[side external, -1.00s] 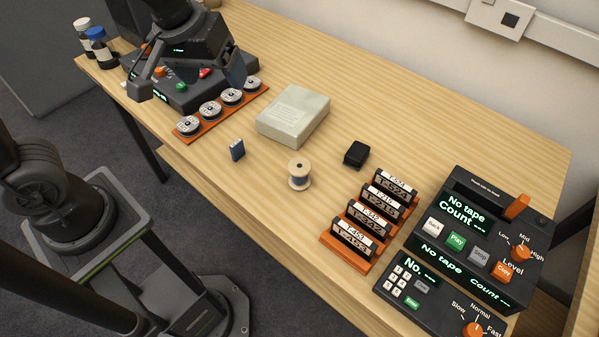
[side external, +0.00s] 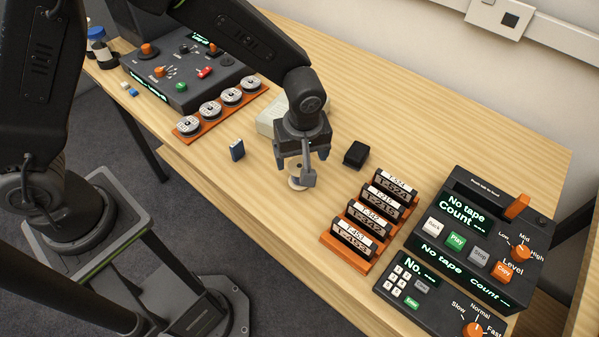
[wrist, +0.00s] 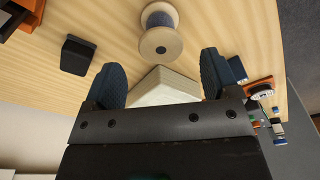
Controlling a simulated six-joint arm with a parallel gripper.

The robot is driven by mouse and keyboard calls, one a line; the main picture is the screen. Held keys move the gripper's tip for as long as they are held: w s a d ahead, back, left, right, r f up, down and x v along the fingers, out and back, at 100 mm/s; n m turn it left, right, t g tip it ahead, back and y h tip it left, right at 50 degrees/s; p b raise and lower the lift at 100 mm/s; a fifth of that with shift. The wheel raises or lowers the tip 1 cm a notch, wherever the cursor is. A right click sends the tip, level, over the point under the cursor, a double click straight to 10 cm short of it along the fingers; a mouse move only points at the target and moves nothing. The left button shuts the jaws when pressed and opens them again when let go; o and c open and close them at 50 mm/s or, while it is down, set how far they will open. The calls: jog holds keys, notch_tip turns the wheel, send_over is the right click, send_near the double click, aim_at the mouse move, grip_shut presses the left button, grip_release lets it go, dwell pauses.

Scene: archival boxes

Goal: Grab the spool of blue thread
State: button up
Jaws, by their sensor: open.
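The spool of blue thread (wrist: 158,17) stands on the wooden table in the wrist view, with pale flanges and blue-grey thread between them. It lies ahead of my two fingers, in line with the gap between them. In the side external view only the lower part of the spool (side external: 297,184) shows; my gripper hides the rest. My gripper (side external: 296,171) points down over the spool. In the wrist view my gripper (wrist: 160,75) is open, with nothing between its fingertips. From these views I cannot tell exactly how high the fingertips are above the spool.
A pale box (side external: 268,122) is partly hidden behind my gripper. A small blue item (side external: 237,150) stands left. Bare table lies in front of the spool.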

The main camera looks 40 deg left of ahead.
aim_at(299, 169)
jog(key=f, duration=0.5)
jog(key=a+f, duration=0.1)
jog(key=f, duration=0.2)
jog(key=shift+w, duration=0.25)
jog(key=shift+c, duration=0.4)
jog(key=c, duration=0.9)
jog(key=shift+r, duration=0.1)
